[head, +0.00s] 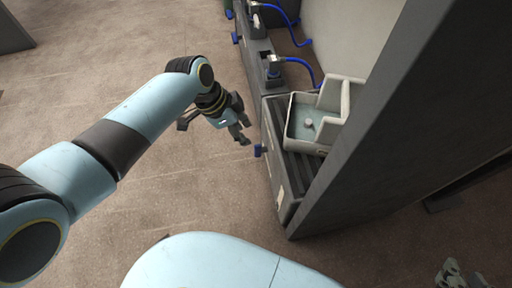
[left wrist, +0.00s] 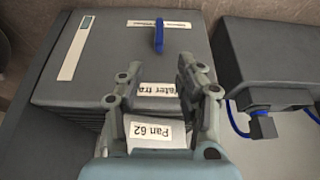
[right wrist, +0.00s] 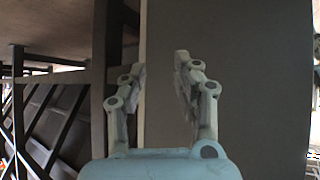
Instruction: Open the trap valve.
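A small blue valve handle (left wrist: 158,36) stands on the face of a dark grey box (left wrist: 105,55), beyond my left fingertips in the left wrist view. A label reading "Water tra", partly hidden by a finger, is on the same box. In the head view a blue handle (head: 258,150) sticks out from the side of the cabinet. My left gripper (head: 243,130) is open and empty, a short way from that handle and not touching it; its spread fingers show in the left wrist view (left wrist: 158,82). My right gripper (right wrist: 158,68) is open and empty before a grey panel.
A pale tray (head: 302,145) sits on the dark cabinet (head: 284,190). Blue hoses (head: 300,60) run along the units behind. A tall grey panel (head: 400,120) stands at the right. A "Pan 62" label (left wrist: 157,135) lies below my left fingers. The floor at left is clear.

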